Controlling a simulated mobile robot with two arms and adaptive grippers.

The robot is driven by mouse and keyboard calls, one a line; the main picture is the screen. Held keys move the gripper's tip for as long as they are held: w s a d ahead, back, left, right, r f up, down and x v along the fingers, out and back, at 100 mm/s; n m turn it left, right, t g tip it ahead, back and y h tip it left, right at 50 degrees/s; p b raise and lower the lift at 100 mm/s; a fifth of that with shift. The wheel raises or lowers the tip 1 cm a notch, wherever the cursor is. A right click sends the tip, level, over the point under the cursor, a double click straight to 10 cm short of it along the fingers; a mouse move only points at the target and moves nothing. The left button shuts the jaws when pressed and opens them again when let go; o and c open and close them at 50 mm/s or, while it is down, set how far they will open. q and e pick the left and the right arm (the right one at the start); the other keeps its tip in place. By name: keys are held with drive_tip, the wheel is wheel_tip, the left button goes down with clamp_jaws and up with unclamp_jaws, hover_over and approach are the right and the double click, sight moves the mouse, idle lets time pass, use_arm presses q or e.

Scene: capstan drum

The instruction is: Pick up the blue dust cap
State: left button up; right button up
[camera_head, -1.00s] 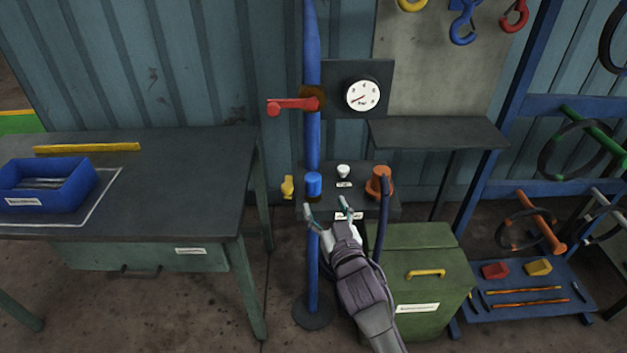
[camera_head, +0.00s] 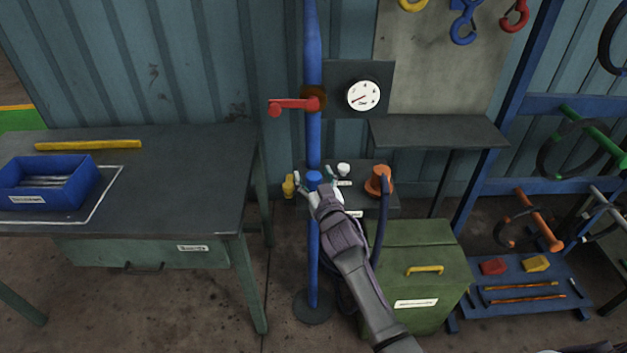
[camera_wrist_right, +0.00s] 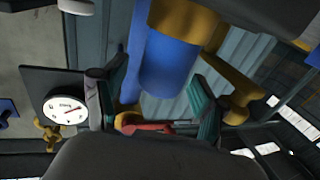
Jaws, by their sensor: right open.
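In the right wrist view a blue cylinder that looks like the cap (camera_wrist_right: 170,65) lies between the two teal fingertips. My right gripper (camera_head: 314,183) is open, with one finger on each side of the cap. A gap shows between the cap and the fingers in the wrist view, so it is not gripped. My left gripper is out of view.
A yellow fitting (camera_head: 289,186) stands just left of the cap. A white knob (camera_head: 343,169) and an orange plug (camera_head: 379,181) with a dark hose are to its right. The blue pipe (camera_head: 314,135) carries a red lever (camera_head: 292,105) above. A green box (camera_head: 420,262) stands below right.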

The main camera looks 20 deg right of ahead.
drive_tip(key=c, duration=1.1)
drive_tip(key=shift+o, duration=0.2)
